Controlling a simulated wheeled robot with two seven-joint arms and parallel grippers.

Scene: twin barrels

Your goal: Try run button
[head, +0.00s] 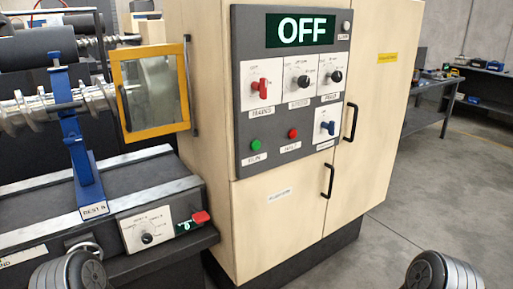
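A round green button (256,144) sits at the lower left of the dark control panel (262,82) on the cream cabinet; the small label under it appears to read RUN. A red button (293,133) with its own label is to its right. The display (301,31) at the top of the panel reads OFF in white on dark green. Neither of my grippers shows in the head view. Only grey ribbed rounded parts, which seem to be my arms, show at the bottom left and bottom right corners, well apart from the panel.
A yellow-framed guard (151,91) and the machine bed stand at left. Black handles (328,181) project from the cabinet doors.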

